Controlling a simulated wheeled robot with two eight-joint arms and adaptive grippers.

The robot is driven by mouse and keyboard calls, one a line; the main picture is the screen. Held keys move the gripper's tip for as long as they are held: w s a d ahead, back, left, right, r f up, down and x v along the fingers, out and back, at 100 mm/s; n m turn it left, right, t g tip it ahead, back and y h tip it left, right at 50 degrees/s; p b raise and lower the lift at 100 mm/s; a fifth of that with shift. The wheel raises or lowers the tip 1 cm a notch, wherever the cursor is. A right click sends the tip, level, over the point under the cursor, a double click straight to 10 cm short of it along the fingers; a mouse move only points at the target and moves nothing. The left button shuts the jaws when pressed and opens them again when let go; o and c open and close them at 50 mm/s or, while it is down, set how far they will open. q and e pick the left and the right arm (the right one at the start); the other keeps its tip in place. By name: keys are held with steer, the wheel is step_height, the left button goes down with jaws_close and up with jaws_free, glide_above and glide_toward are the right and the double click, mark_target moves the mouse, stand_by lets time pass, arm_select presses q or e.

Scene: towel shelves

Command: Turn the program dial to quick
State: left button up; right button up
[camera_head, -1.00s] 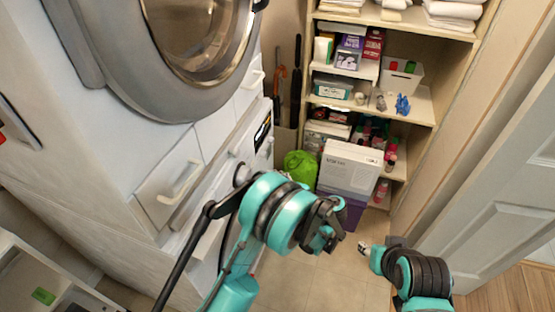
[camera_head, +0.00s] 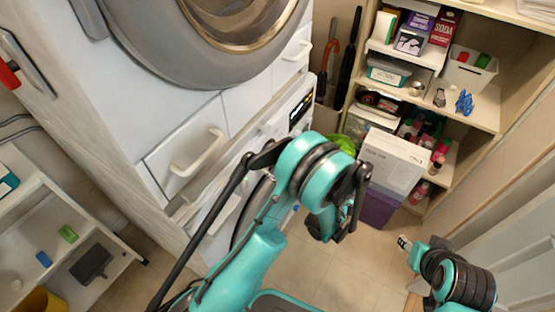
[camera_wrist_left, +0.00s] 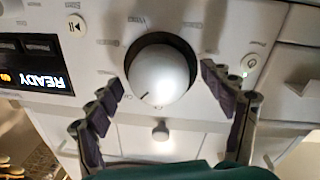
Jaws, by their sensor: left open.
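The round silver program dial (camera_wrist_left: 160,72) fills the middle of the left wrist view, with a dark mark at its lower left rim. Small labels ring it but are too blurred to read. My left gripper (camera_wrist_left: 163,78) is open, with one dark finger on each side of the dial. I cannot tell whether either finger touches it. The display (camera_wrist_left: 35,78) left of the dial shows READY upside down. In the head view, my left arm hides the dial, and the display (camera_head: 301,110) shows beside it. My right arm is at lower right; its jaws are unclear.
The upper machine's round door (camera_head: 225,40) bulges above the panel. A drawer with a white handle (camera_head: 200,152) is left of my arm. A white box (camera_head: 393,165) and shelves (camera_head: 470,105) stand at right. Bare floor (camera_head: 305,262) lies between my arms.

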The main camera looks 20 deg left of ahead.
arm_select(q)
steer(key=shift+a, duration=0.1)
steer(key=c, duration=1.2)
steer(key=shift+o, duration=0.2)
